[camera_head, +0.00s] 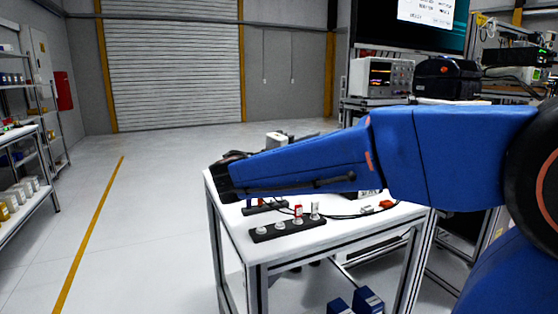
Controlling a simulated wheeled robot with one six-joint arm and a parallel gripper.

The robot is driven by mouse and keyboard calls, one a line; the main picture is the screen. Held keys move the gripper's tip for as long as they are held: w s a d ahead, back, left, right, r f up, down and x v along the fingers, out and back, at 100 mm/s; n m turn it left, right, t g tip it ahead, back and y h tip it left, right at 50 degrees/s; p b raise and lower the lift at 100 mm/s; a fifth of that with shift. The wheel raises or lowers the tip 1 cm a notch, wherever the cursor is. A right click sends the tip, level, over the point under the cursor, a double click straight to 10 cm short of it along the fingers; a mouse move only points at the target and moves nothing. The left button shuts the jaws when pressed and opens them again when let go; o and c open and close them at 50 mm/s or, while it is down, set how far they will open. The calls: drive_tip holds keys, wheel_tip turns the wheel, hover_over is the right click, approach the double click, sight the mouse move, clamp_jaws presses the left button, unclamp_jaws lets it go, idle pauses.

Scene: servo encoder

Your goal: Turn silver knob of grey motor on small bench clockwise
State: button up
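The small bench (335,228) has a white top and stands in the middle of the camera_head view. My blue arm reaches across it from the right, and its dark wrist end is above the bench's left edge. My gripper's fingers cannot be made out; they are hidden behind the arm and wrist. A pale grey box-like part (277,139) shows just above my forearm, perhaps part of the grey motor. I cannot tell for sure. No silver knob can be made out, and my arm covers much of the bench top.
A black strip (288,229) with several small pale and red-topped parts lies at the bench's front. A red part (386,204) and cables lie to the right. Blue boxes (368,301) sit below. An oscilloscope (382,77) stands behind. Open floor (150,220) is at left.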

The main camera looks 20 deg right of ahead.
drive_tip(key=v, duration=1.1)
drive_tip(key=shift+s+a, duration=0.2)
drive_tip(key=shift+a, duration=0.15)
idle(0.8)
idle(0.3)
drive_tip(key=w+d+f+n+g+y, duration=0.15)
drive_tip(key=w+n+g+y, duration=0.45)
drive_tip(key=n, duration=0.9)
drive_tip(key=w+d+f+h, duration=0.1)
drive_tip(key=d+f, duration=0.2)
drive_tip(key=d, duration=0.4)
drive_tip(key=w+d+f+h, duration=0.1)
drive_tip(key=w+d+f, duration=0.1)
drive_tip(key=d, duration=0.6)
drive_tip(key=shift+d+f+g, duration=0.25)
drive_tip(key=shift+f+g, duration=0.05)
drive_tip(key=shift+f, duration=0.25)
drive_tip(key=c, duration=1.1)
